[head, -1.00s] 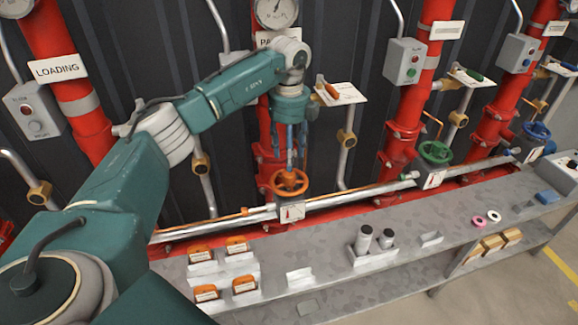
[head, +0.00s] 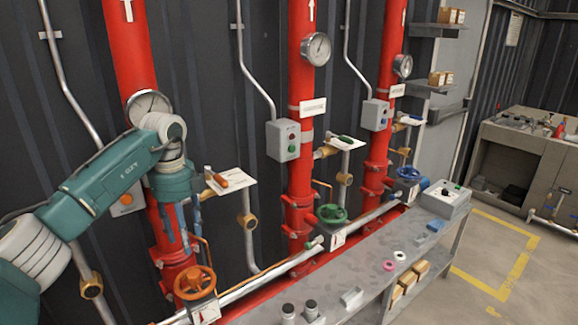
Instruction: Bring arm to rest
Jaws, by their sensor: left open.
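My left arm comes in from the left edge in the head view and ends over the orange handwheel (head: 195,282). My left gripper (head: 182,235) points down just above that wheel. Its blue-grey fingers are spread and appear empty; a gap to the wheel seems to show, though the exact distance is hard to tell. The wheel sits on a silver pipe in front of the leftmost red pipe (head: 128,60). My right gripper is not in the picture.
A grey bench (head: 360,305) runs along the pipes, with pink and white rings (head: 390,265) and a control box (head: 444,199). A green handwheel (head: 332,214) and blue handwheel (head: 408,174) stand farther right. Open floor with yellow lines (head: 510,275) lies at the right.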

